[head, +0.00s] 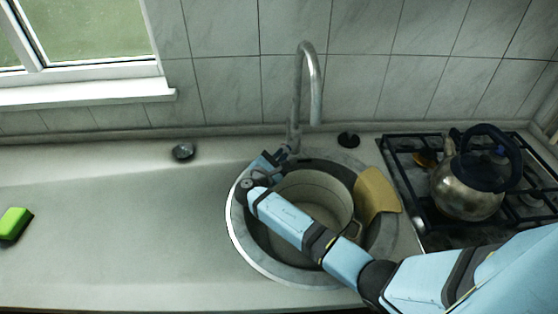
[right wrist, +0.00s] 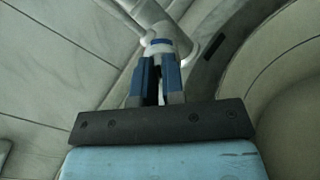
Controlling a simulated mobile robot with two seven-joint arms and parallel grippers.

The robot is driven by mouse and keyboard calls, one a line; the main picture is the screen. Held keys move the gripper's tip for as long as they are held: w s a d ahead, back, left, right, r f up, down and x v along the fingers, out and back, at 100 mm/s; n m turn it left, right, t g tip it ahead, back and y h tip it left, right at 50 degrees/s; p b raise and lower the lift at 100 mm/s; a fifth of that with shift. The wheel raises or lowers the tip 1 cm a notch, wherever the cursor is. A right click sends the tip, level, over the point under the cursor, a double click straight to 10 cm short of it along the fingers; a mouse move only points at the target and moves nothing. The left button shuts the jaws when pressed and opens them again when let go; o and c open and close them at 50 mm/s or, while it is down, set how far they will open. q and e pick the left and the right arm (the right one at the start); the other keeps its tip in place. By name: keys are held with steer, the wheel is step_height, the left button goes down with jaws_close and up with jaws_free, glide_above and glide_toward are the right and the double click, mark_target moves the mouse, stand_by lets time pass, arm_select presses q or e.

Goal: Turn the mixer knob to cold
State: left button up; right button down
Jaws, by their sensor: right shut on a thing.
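The grey mixer tap (head: 308,80) stands at the back of the sink, its tall spout curving to the right. My right gripper (head: 270,162) is at the tap's base, on its left side, with my arm reaching across the sink. In the right wrist view, the two blue fingers of my right gripper (right wrist: 159,75) are close together around the pale mixer knob (right wrist: 161,47). The knob is mostly hidden by the gripper in the head view, and I cannot tell its setting. My left gripper is not in view.
A pale enamel pot (head: 328,188) sits in the round sink (head: 240,238) under my right arm. A yellowish board (head: 376,194) rests at the sink's right. A kettle (head: 468,188) stands on the stove (head: 408,165).

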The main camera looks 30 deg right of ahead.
steer(key=shift+m+b, duration=0.3)
steer(key=shift+m, duration=0.3)
steer(key=c, duration=1.2)
jaws_free()
steer(key=b+v, duration=0.1)
steer(key=v, duration=1.2)
steer(key=shift+s+a+b, duration=0.2)
steer(key=shift+a+b, duration=0.1)
steer(key=shift+a, duration=0.05)
